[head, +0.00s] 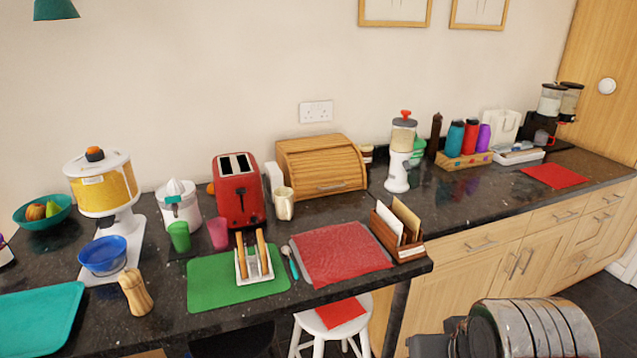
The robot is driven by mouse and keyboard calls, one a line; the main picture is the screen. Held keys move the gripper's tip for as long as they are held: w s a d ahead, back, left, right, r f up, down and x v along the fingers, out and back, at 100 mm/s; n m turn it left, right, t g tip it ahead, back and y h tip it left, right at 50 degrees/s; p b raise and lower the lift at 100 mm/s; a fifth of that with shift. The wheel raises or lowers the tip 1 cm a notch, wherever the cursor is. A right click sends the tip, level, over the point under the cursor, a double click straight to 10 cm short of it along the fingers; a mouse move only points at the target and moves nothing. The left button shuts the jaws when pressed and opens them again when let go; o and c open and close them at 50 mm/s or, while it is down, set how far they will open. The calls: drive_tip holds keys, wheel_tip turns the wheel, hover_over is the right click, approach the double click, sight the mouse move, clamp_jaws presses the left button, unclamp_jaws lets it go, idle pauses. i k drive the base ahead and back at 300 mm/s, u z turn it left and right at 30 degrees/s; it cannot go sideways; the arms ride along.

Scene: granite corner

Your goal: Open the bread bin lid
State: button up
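The bread bin (318,163) is a light wooden box with a slatted roll-top lid. It stands on the dark granite counter against the wall, in the middle of the head view. Its lid is down, and a thin metal handle (331,187) runs along the lower front. Part of my arm shows at the bottom right, well away from the bin. My gripper's fingers cannot be seen.
A red toaster (238,190) and a cream mug (284,203) stand left of the bin. A white dispenser (401,155) stands to its right. In front lie a red mat (340,252) and a letter rack (398,232). A white stool (308,319) stands below the counter edge.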

sight(333, 162)
drive_tip(key=u, duration=0.65)
drive_tip(key=i, duration=0.9)
drive_tip(key=u, duration=0.65)
